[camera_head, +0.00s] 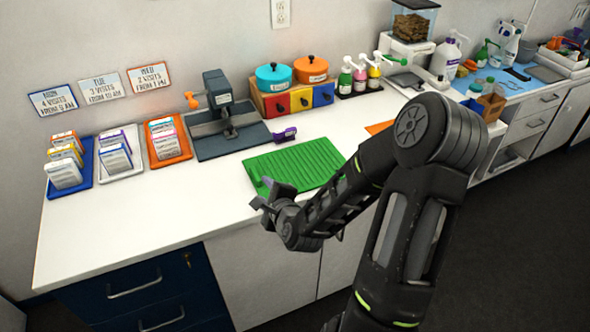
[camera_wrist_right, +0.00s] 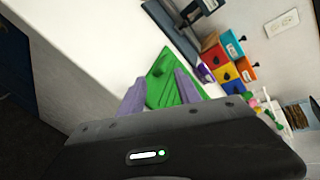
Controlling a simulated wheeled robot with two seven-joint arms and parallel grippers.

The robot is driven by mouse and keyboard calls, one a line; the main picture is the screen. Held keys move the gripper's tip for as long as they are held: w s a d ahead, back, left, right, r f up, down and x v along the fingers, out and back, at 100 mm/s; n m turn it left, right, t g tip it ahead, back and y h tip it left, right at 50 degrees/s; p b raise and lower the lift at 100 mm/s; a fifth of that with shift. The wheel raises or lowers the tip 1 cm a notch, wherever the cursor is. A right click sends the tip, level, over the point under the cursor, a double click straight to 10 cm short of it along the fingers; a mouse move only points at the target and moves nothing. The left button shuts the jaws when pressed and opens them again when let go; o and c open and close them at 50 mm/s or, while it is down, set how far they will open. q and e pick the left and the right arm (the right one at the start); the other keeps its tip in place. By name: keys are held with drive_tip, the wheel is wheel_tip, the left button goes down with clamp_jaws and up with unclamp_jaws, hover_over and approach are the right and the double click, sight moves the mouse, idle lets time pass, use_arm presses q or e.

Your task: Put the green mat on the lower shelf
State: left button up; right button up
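The green ribbed mat (camera_head: 300,163) lies flat on the white counter, with a small tab at its near left corner. My right gripper (camera_head: 268,197) is at that near left corner, its fingers close to the tab. In the right wrist view, the two purple-grey fingers (camera_wrist_right: 160,93) are apart, and the green mat (camera_wrist_right: 165,92) with its raised tab shows between and beyond them. Contact with the mat cannot be told. An open shelf recess (camera_head: 507,157) shows low in the cabinet at right, partly behind my arm. My left gripper is not in view.
A small purple item (camera_head: 285,134) sits behind the mat. An orange mat (camera_head: 378,127) is mostly hidden by my right arm. A grey tray with a stand (camera_head: 225,135) and colored drawers (camera_head: 300,99) stand behind. The counter's front left (camera_head: 150,215) is clear.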

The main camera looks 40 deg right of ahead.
sight(257, 177)
drive_tip(key=m, duration=0.6)
drive_tip(key=shift+w+d+f, duration=0.15)
drive_tip(key=shift+w+d, duration=0.1)
drive_tip(key=m, duration=0.4)
drive_tip(key=m+b, duration=0.1)
drive_tip(key=m, duration=0.1)
drive_tip(key=shift+w+d+r, duration=0.15)
drive_tip(key=shift+w+r, duration=0.05)
drive_tip(key=shift+w, duration=0.15)
drive_tip(key=shift+w, duration=0.15)
drive_tip(key=shift+x, duration=1.2)
drive_tip(key=x, duration=0.2)
drive_tip(key=p+x, duration=0.1)
drive_tip(key=x, duration=0.2)
drive_tip(key=shift+d, duration=0.25)
drive_tip(key=shift+r, duration=0.1)
drive_tip(key=shift+c, duration=0.3)
